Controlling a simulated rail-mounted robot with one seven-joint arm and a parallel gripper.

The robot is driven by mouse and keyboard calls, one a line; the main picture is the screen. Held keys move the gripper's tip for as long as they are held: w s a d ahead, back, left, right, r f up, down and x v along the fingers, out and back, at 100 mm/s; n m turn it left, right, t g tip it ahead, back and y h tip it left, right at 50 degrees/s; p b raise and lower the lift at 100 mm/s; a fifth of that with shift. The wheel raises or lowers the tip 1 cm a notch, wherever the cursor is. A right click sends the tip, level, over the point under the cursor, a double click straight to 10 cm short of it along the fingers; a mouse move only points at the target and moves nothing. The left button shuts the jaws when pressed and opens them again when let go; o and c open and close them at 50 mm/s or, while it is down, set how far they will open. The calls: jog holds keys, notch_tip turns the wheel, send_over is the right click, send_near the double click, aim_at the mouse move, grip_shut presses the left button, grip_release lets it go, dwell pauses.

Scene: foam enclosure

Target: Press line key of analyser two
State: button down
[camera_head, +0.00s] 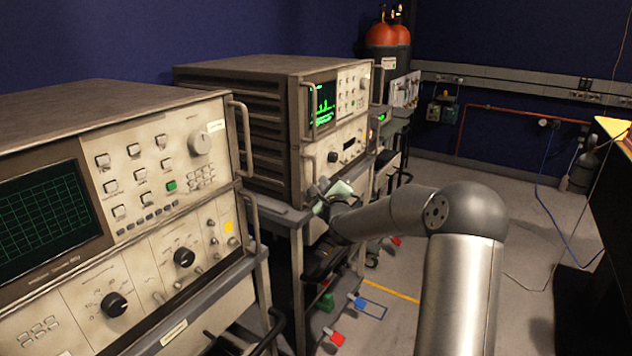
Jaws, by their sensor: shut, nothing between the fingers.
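Two beige analysers stand on trolleys along the left. The near one (115,112) has a dark screen with a green grid, grey keys and one green key (171,186). The farther one (240,75) shows a bright green trace; its key panel (352,90) is small and seen at a slant. I cannot read a number or a line key name on either. My arm reaches in from the lower right. My gripper (322,192) is small, partly hidden by its own wrist, shut and empty, in front of the farther analyser's lower right side. Contact cannot be told.
A pale green item (340,188) is beside my gripper. Metal handles (245,140) project from the analyser fronts. Red and blue items (370,307) lie low by the trolleys. Open floor lies to the right, with a dark bench at the edge.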

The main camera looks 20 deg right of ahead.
jog(key=shift+s+d, duration=0.1)
jog(key=shift+s, duration=0.05)
jog(key=shift+s+d, duration=0.9)
jog(key=shift+s, duration=0.3)
jog(key=shift+s+d, duration=0.9)
jog(key=shift+s, duration=0.25)
